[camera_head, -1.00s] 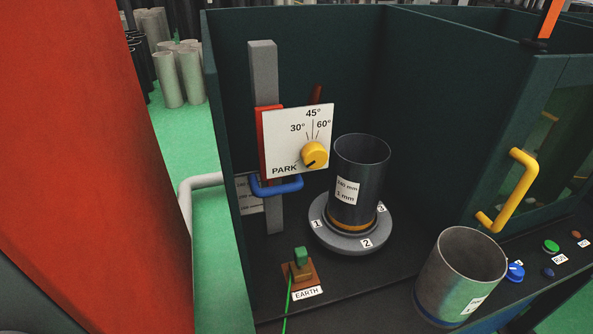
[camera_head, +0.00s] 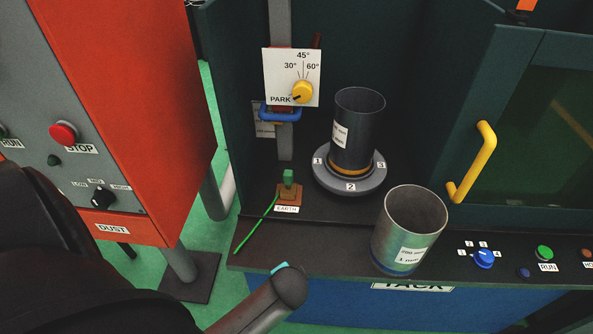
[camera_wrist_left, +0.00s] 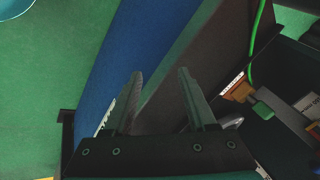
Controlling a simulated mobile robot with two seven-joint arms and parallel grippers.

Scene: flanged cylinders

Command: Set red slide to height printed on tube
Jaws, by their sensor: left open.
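A blue handle (camera_head: 281,114) sticks out below the plate. A dark tube (camera_head: 362,128) stands upright on a numbered round base (camera_head: 347,182). Its label is turned partly away and I cannot read it surely. A second, greyer tube (camera_head: 412,225) with a label stands at the front. My left gripper (camera_wrist_left: 158,75) is open and empty in the left wrist view, above the bench's front edge. My right gripper is not in view.
An EARTH clamp (camera_head: 289,190) with a green cable stands left of the round base; the clamp also shows in the wrist view (camera_wrist_left: 240,90). A yellow door handle (camera_head: 473,162) and a blue selector knob (camera_head: 483,259) are at right. A red DUST cabinet (camera_head: 165,110) stands at left.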

